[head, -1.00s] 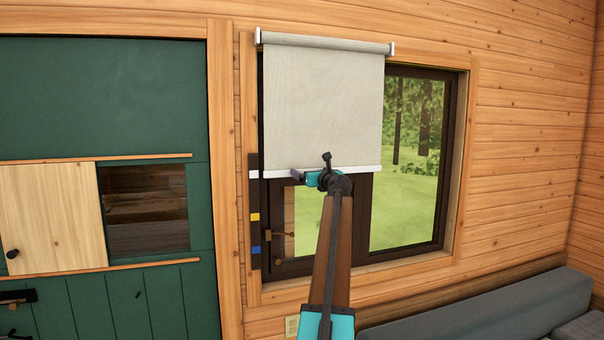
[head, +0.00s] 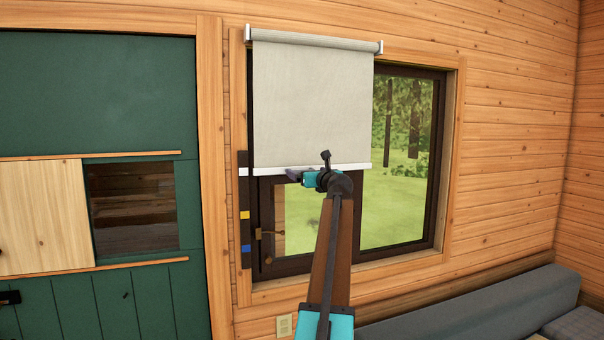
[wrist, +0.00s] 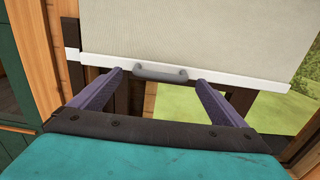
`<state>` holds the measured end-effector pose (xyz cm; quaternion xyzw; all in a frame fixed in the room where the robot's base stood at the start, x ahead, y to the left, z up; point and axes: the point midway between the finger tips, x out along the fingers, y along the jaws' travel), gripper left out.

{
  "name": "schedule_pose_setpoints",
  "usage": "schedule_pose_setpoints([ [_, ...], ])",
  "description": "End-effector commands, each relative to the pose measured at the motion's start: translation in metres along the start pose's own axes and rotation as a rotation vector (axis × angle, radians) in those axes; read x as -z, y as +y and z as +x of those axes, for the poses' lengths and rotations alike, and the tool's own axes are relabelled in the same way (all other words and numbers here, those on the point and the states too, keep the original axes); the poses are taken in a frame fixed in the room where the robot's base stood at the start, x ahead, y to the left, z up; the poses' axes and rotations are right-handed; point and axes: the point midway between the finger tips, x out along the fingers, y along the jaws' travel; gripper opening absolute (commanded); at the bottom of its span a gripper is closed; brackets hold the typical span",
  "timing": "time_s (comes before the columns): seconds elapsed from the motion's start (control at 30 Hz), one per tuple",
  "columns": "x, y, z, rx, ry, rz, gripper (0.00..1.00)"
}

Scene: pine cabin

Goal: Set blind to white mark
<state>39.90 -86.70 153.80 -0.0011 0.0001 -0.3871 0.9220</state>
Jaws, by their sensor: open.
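The grey roller blind (head: 312,105) hangs partway down over the left part of the window. Its white bottom bar (head: 350,167) carries a grey handle (wrist: 160,73), seen in the wrist view. A dark strip (head: 245,225) left of the window bears white (head: 243,172), yellow (head: 244,215) and blue (head: 246,249) marks. The bar's left end is about level with the white mark. My gripper (head: 293,175) is at the bar's height; in the wrist view its open purple fingers (wrist: 160,85) stand on either side of the handle, apart from it.
A brown-framed window (head: 400,170) lies behind the blind, with a latch (head: 270,233) at lower left. A green door (head: 95,95) with a wooden sliding panel (head: 45,218) is at left. A grey sofa (head: 470,312) stands below right.

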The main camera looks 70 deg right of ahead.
Motion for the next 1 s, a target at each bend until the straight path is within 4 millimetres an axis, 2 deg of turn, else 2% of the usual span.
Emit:
schedule_pose_setpoints([
  [0.03, 0.003, 0.001, -0.01, 0.001, -0.001, 0.0, 0.95],
  [0.3, 0.002, 0.002, -0.047, 0.001, -0.002, -0.001, 0.95],
  [0.5, 0.0, 0.003, -0.066, -0.002, -0.001, 0.0, 0.95],
  [1.0, -0.001, 0.003, -0.072, -0.002, -0.001, 0.0, 0.95],
])
